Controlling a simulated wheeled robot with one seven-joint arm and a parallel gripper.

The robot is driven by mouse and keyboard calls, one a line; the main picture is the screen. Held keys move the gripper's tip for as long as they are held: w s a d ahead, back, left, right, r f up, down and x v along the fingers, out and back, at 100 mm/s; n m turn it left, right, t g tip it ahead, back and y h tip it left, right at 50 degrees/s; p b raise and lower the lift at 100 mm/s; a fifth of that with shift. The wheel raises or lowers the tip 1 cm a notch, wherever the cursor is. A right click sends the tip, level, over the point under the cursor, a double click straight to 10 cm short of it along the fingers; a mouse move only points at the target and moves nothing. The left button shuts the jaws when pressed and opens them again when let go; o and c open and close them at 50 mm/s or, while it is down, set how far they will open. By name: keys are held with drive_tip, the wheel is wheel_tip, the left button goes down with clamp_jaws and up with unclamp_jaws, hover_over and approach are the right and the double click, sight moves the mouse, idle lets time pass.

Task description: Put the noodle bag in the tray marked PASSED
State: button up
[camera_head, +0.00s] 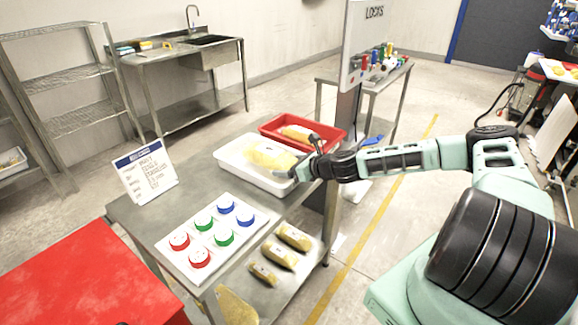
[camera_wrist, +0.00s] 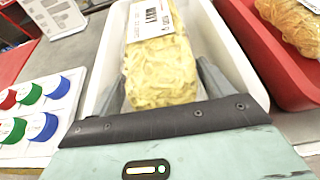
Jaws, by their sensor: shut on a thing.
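The noodle bag (camera_head: 268,155), clear with pale yellow noodles and a white label, is between the fingers of my gripper (camera_head: 302,168). In the wrist view the bag (camera_wrist: 160,68) fills the space between both fingers, and my gripper (camera_wrist: 162,88) is shut on it. The bag is over or inside the white tray (camera_head: 231,164); I cannot tell whether it touches the tray floor. The white tray also shows in the wrist view (camera_wrist: 101,72). No PASSED marking is readable on either tray.
A red tray (camera_head: 341,137) beside the white one holds another bag (camera_head: 297,132). A white board (camera_head: 186,265) with red, green and blue caps lies in front. Several bags (camera_head: 279,254) lie at the table's right edge. A sign (camera_head: 146,175) stands at left.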

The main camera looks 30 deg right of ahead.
drive_tip(key=o, duration=1.5)
drive_tip(key=shift+f, duration=0.15)
drive_tip(key=shift+c, duration=0.2)
